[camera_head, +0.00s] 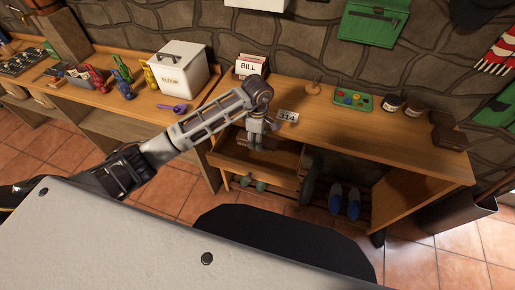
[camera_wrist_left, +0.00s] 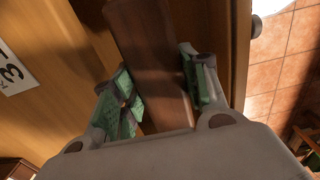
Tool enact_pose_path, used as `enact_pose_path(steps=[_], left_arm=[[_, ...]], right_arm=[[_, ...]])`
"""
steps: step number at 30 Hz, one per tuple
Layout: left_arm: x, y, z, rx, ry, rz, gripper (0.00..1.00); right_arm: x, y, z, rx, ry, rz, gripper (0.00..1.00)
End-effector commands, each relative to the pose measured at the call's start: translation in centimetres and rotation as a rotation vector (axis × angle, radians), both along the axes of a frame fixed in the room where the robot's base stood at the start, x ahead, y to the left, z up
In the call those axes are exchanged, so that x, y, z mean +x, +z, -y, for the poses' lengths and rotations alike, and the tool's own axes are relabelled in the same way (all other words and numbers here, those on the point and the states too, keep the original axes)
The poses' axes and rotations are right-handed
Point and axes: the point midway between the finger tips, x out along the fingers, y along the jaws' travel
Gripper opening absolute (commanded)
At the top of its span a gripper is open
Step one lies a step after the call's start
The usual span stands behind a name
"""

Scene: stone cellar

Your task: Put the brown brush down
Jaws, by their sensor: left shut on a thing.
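The brown brush (camera_wrist_left: 160,65) is a long, dark brown wooden piece between the green-padded fingers of my left gripper (camera_wrist_left: 163,95) in the left wrist view. My left gripper is shut on it. In the head view my left gripper (camera_head: 256,143) points down over the open drawer (camera_head: 255,168) at the front of the wooden desk (camera_head: 375,140). There the gripper and arm mostly hide the brush, and I cannot tell whether it touches the drawer. My right gripper is not in view.
A "314" card (camera_head: 288,116) lies beside the gripper. A BILL box (camera_head: 249,66), green tray (camera_head: 351,99), jars (camera_head: 393,103) and brown block (camera_head: 449,137) stand on the desk. Blue shoes (camera_head: 344,200) are below. The desk's middle is clear.

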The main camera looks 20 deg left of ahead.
Motion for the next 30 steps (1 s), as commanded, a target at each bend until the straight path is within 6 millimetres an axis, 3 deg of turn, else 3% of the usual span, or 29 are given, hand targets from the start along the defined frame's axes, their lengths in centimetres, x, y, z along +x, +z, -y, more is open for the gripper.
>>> enact_pose_path(steps=[6,20,30], left_arm=[[0.0,-2.1,0.0,0.0,0.0,-0.001,0.14],[0.0,-2.7,0.0,0.0,-0.001,-0.001,0.14],[-0.1,-5.9,0.0,0.0,-0.001,-0.001,0.14]], right_arm=[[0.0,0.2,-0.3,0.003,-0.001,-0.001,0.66],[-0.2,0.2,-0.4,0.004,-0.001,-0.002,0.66],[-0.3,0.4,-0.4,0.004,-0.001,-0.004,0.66]])
